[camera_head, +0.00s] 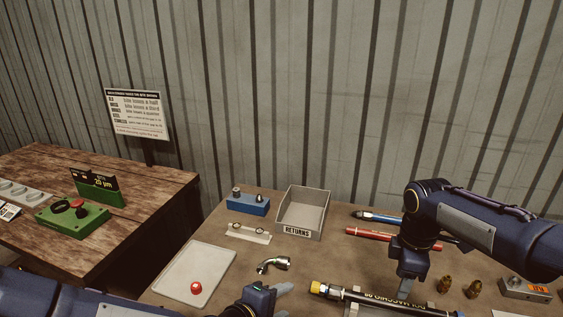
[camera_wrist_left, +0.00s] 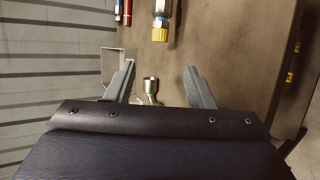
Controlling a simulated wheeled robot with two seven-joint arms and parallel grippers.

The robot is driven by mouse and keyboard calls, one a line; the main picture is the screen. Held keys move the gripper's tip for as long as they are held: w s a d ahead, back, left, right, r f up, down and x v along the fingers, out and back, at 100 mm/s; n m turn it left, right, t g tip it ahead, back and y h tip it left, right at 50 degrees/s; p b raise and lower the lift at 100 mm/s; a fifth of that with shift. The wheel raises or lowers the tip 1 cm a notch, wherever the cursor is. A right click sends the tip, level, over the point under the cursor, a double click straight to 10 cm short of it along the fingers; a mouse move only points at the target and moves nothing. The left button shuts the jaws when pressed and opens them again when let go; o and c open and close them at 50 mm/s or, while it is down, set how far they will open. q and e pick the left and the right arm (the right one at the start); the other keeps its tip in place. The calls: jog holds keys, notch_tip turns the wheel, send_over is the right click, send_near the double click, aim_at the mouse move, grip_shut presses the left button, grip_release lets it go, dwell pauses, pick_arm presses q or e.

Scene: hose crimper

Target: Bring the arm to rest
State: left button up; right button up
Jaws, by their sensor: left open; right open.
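My left gripper (camera_head: 283,299) is at the bottom middle of the head view, its fingers pointing right. In the left wrist view its two fingers (camera_wrist_left: 160,85) stand wide apart with nothing gripped. A silver elbow fitting (camera_head: 273,265) lies on the table just beyond it; it also shows between the fingers in the wrist view (camera_wrist_left: 150,86). My right gripper (camera_head: 404,292) points down over the dark hose (camera_head: 375,300), which has a yellow-ended fitting (camera_head: 317,287). It is open; its fingertips are partly hidden around the hose.
Blue (camera_head: 374,216) and red (camera_head: 370,234) tools lie behind my right arm. Brass fittings (camera_head: 445,283) are at right. A green box (camera_head: 72,222) sits on the left bench.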

jog(key=s+r+m+t+y, duration=0.1)
jog(key=s+r+m+t, duration=0.1)
jog(key=s+r+m, duration=0.4)
pick_arm(q)
jog(key=s+a+r+m+g+y, duration=0.1)
jog(key=s+a+r+m+y, duration=0.1)
jog(key=s+a+m, duration=0.3)
jog(key=s+a+r+m+g+y, duration=0.2)
jog(key=s+a+m, duration=0.3)
jog(key=s+a, duration=0.8)
jog(key=shift+s+a+g, duration=0.15)
jog(key=shift+a+g, duration=0.15)
jog(key=shift+a, duration=0.9)
pick_arm(e)
jog(key=s+a+f+m+t+y, duration=0.1)
jog(key=s+a+f+m+t, duration=0.1)
jog(key=s+m, duration=0.3)
jog(key=s+a+f+m+t+y, duration=0.1)
jog(key=s+a+f+m, duration=0.2)
jog(key=s, duration=0.7)
jog(key=shift+s+a+f+m+t+y, duration=0.2)
jog(key=shift+f+m+t+y, duration=0.2)
jog(key=shift+m, duration=0.6)
